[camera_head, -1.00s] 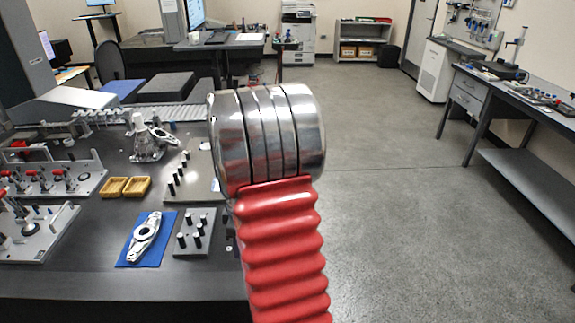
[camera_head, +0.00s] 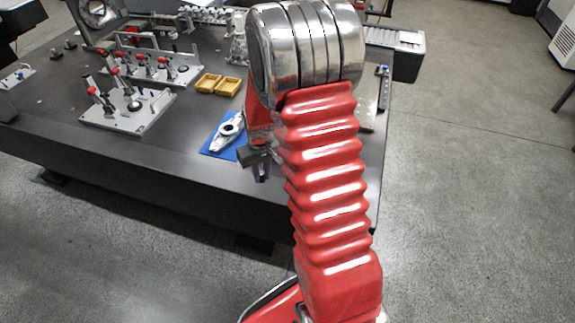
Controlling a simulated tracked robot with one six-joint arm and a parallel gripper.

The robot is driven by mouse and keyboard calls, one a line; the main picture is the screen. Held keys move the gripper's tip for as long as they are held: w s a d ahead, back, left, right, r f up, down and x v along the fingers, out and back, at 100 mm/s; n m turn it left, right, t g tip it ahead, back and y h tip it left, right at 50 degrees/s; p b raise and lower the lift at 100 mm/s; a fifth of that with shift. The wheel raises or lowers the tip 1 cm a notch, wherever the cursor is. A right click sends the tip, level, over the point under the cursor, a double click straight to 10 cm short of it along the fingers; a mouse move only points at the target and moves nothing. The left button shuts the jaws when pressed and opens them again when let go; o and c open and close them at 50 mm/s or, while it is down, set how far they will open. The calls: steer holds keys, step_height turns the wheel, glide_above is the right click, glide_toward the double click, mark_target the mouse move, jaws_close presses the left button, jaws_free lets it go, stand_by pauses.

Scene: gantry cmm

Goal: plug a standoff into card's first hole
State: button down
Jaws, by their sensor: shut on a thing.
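My gripper (camera_head: 260,172) is low at the near edge of the dark table (camera_head: 190,165), just right of and below the blue mat (camera_head: 213,145). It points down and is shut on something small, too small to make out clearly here. My red arm covers the area to its right. The plates with the black-and-white standoffs are mostly hidden behind the arm. A strip of a light plate (camera_head: 367,110) shows to the right of the arm. I cannot pick out the card or its first hole.
A silver casting (camera_head: 229,130) lies on the blue mat. Fixtures with red-tipped clamps (camera_head: 128,105) stand at the left. Open floor (camera_head: 475,190) lies to the right.

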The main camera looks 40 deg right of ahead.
steer(key=w+a+f, duration=0.1)
steer(key=a+f, duration=0.1)
steer(key=a, duration=0.5)
steer(key=a+f+n, duration=0.1)
steer(key=a, duration=0.6)
steer(key=shift+w+a+f, duration=0.35)
steer(key=shift+a, duration=0.05)
steer(key=shift+d, duration=0.1)
